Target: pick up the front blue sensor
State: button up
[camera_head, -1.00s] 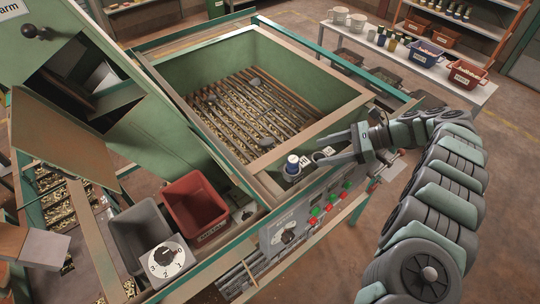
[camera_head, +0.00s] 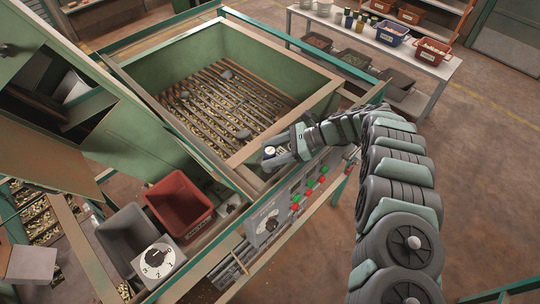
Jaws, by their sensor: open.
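The front blue sensor (camera_head: 269,151) is a small upright cylinder with a pale top, on the ledge at the hopper's front right corner. Most of its body is hidden by my gripper (camera_head: 272,158). My gripper comes in from the right, low over the ledge, with its fingers at the sensor. It is open. I cannot tell whether a finger touches the sensor.
The green hopper (camera_head: 165,107) with a slatted floor rises just behind the ledge. A control panel (camera_head: 275,212) with red and green buttons lies in front. A red bin (camera_head: 179,203) and a grey bin (camera_head: 128,237) stand to the left.

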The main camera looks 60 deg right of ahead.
jog(key=shift+w, duration=0.1)
grip_shut()
dwell(0.6)
